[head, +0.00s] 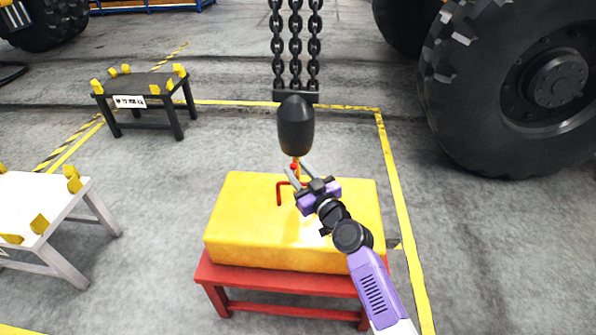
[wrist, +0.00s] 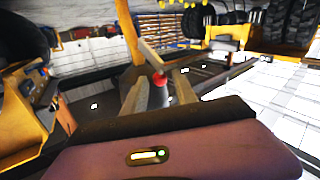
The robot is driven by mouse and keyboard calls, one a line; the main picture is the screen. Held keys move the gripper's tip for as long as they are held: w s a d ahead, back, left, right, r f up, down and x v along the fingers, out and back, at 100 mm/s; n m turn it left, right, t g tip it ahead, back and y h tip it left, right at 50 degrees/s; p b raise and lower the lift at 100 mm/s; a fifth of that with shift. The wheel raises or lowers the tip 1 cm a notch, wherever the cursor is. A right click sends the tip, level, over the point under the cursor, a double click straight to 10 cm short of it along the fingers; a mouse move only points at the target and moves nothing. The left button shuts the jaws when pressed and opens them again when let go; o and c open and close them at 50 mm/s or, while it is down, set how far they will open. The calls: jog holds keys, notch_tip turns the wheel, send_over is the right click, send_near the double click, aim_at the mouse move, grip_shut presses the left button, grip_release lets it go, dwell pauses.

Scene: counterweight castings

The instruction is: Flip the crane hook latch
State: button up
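The crane hook (head: 296,170) is small and orange and hangs below a black hook block (head: 296,126), over the yellow casting. A red knob, likely on the latch, shows beside it and in the wrist view (wrist: 159,80). An orange bar (wrist: 130,36), probably the hook, stands behind it there, and a grey-tan strip (wrist: 152,55) runs up from near the knob. My gripper (head: 298,172) is at the hook with its fingers spread. In the wrist view my gripper (wrist: 160,90) has the red knob between or just beyond its fingertips; contact cannot be told.
The yellow casting (head: 245,225) with a red bent handle (head: 280,190) rests on a red stand (head: 285,283). Black chains (head: 295,45) hold the block. A black table (head: 150,82) and a white table (head: 35,205) stand left. A large tyre (head: 460,100) stands right.

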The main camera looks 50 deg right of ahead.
grip_shut()
dwell(1.2)
